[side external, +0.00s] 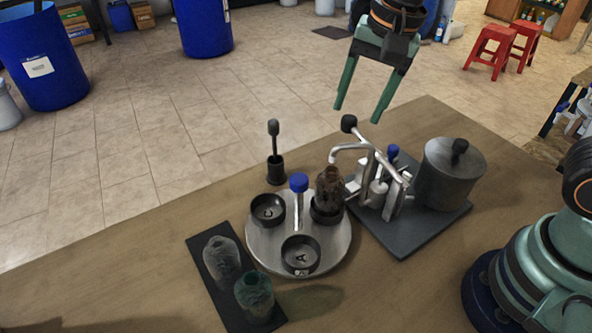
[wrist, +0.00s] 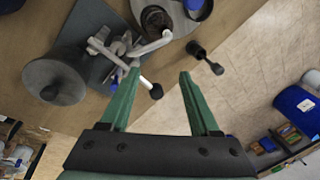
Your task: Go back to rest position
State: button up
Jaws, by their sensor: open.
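My gripper (side external: 359,108) is open and empty, raised in the air above the far edge of the table in the side view. In the wrist view its two green fingers (wrist: 158,80) are spread apart with nothing between them. A brown bottle (side external: 328,190) stands in one cup of the round metal turntable (side external: 262,243), under the spout of the dispenser (side external: 375,185). Two more cups, marked C (side external: 268,210) and A (side external: 300,255), are empty. The turntable has a blue-topped post (side external: 298,186). A grey bottle (side external: 222,262) and a green bottle (side external: 254,297) stand on a dark tray (side external: 207,278).
A lidded grey pot (side external: 450,175) stands beside the dispenser on a dark base plate (side external: 404,247). A black-knobbed tool sits in a small holder (side external: 275,170). Blue drums (side external: 45,60) and red stools (side external: 490,48) stand on the floor. The table's front middle (side external: 380,295) is clear.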

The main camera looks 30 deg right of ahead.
jog(key=s+d+r+n+t, duration=0.1)
jog(key=s+d+n+t, duration=0.2)
jog(key=d+n, duration=0.7)
jog(key=shift+s+d+r+h, duration=0.15)
jog(key=shift+s+d+h, duration=0.25)
jog(key=shift+s+d, duration=0.45)
